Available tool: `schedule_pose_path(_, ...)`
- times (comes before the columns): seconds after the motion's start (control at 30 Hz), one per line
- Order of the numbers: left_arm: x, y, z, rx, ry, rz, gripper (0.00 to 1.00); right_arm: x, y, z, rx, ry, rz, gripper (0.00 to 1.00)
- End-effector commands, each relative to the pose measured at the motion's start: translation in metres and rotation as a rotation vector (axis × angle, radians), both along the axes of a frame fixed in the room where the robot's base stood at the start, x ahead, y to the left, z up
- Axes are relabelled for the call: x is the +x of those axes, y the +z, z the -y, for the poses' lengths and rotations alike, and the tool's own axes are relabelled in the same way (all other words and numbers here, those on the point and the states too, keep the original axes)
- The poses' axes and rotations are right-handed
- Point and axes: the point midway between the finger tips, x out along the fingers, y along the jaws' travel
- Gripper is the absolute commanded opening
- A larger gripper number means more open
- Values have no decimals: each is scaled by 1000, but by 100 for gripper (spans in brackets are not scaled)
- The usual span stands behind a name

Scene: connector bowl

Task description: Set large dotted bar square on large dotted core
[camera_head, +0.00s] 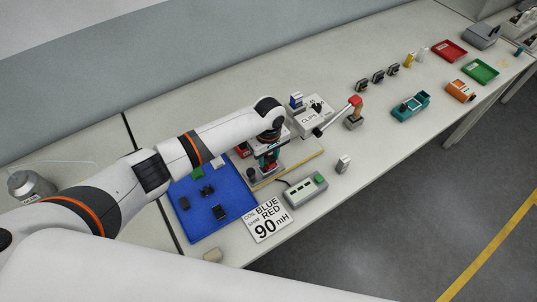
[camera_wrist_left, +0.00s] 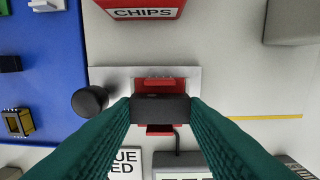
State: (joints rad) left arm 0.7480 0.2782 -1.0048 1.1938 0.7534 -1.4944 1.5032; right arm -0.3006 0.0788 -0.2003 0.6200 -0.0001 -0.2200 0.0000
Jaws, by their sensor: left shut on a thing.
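My left gripper (camera_head: 268,163) points down over the fixture beside the blue mat. In the left wrist view its two teal fingers (camera_wrist_left: 160,110) are shut on a black bar (camera_wrist_left: 160,104), which I take for the large dotted bar; no dots can be made out. The bar lies crosswise over a red holder (camera_wrist_left: 159,84) on a pale plate. The large dotted core is not clearly visible; the bar and fingers cover the holder's middle. I cannot tell whether the bar touches anything below. My right gripper is not in view.
The blue mat (camera_head: 237,222) holds several small dark parts. A black knob (camera_wrist_left: 90,100) stands close left of the holder. A red CHIPS bin (camera_wrist_left: 143,10) is behind it. A grey box with a green button (camera_head: 306,190) and a sign (camera_head: 267,222) lie in front.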

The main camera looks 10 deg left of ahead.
Motion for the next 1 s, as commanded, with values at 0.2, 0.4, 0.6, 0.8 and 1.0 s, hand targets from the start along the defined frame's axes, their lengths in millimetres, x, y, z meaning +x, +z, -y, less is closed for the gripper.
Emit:
schedule_pose_path(0.2,0,0,0,0,0,0,41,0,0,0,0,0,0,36)
schedule_pose_path(0.4,0,0,0,0,0,0,65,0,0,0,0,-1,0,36)
schedule_pose_path(0.6,0,0,0,0,0,0,65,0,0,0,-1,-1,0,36)
schedule_pose_path(0.8,1,16,0,-1,0,2,65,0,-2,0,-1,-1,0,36)
schedule_pose_path(1.0,1,57,1,-3,-2,4,65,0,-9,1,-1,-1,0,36)
